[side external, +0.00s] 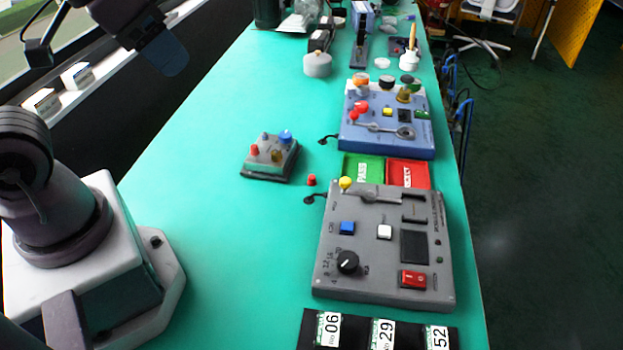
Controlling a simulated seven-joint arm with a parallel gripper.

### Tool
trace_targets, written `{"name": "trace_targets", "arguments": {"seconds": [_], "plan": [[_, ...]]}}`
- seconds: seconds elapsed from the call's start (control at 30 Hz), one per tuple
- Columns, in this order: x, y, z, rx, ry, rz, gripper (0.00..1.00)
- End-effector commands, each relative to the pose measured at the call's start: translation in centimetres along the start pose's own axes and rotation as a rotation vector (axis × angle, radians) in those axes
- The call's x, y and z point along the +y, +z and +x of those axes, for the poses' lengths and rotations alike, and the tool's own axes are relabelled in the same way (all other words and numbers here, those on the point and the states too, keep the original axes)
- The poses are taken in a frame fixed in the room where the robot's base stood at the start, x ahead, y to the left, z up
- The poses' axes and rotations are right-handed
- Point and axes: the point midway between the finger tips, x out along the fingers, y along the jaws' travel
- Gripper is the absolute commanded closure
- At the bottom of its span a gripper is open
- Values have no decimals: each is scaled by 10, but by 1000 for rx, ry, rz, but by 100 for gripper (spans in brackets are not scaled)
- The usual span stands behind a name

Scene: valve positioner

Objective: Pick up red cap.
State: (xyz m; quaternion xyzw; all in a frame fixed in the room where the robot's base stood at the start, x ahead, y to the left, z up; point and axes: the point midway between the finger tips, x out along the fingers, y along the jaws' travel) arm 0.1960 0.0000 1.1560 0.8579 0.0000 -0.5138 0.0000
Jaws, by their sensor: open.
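The red cap (311,180) is a small red piece standing on the green table, just left of the red and green trays and above the grey panel's upper left corner. My gripper (166,55) is at the upper left, high and well away from the cap. Its jaws are open, and nothing shows between them. Part of the hand is cut off by the top edge of the picture.
A grey panel (385,274) with a yellow-knobbed lever is close below the cap. A small grey box (270,157) with coloured knobs stands to its upper left. Green (363,168) and red (408,173) trays and a blue panel (386,139) lie right. The table's left middle is clear.

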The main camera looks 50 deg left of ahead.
Motion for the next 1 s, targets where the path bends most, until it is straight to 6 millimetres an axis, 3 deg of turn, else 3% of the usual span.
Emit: {"name": "trace_targets", "arguments": {"seconds": [0.27,0.47,0.77,1.0], "plan": [[0,0,0,-1,-1,-1,52],[-2,2,24,-119,-5,-9,52],[-9,-34,96,-367,-5,11,52],[-16,-59,180,-505,20,85,52]]}}
